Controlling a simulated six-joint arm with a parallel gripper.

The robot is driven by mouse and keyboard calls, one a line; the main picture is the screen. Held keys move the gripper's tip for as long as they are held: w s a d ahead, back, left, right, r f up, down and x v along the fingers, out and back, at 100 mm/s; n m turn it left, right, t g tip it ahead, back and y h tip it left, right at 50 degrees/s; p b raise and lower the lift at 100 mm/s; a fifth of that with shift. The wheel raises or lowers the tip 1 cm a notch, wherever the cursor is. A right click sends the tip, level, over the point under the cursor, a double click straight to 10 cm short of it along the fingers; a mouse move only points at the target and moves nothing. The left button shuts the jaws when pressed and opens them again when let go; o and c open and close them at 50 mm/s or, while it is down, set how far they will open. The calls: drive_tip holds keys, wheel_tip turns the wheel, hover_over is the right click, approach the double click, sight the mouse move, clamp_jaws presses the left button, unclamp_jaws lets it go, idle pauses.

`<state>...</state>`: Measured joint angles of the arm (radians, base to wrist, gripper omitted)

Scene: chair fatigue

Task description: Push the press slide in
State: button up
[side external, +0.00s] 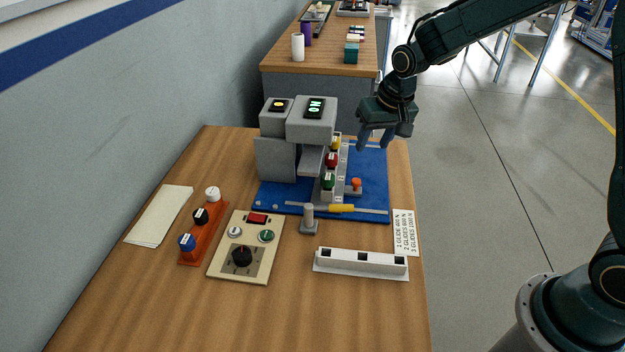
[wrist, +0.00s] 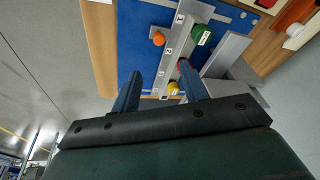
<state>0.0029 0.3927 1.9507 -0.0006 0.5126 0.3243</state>
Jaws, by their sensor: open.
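The grey press (side external: 295,150) stands on a blue mat (side external: 375,165) at the back of the table. What looks like its slide is a pale numbered rail (side external: 343,165) on the press's right side, also in the wrist view (wrist: 180,45). Along it sit a green piece (side external: 328,181), a red piece (side external: 331,160) and a yellow piece (side external: 337,141). An orange knob (side external: 356,184) is beside the rail's near end. My gripper (side external: 376,142) is open and empty, to the right of the rail's far end. In the wrist view its fingers (wrist: 161,88) point toward the rail; contact is unclear.
A yellow-handled tool (side external: 342,208) and a grey post (side external: 308,220) are near the mat's front. A control box (side external: 245,247), an orange rack of knobs (side external: 203,230), a white block with sockets (side external: 361,262) and a label card (side external: 404,232) lie nearer. The front table is clear.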

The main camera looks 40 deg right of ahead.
sight(356, 180)
drive_tip(key=s+n, duration=0.1)
drive_tip(key=n, duration=0.1)
drive_tip(key=s+n+t, duration=0.1)
drive_tip(key=shift+n, duration=0.4)
drive_tip(key=shift+f, duration=0.1)
drive_tip(key=shift+w+x, duration=0.2)
drive_tip(key=shift+x, duration=6.65)
clamp_jaws()
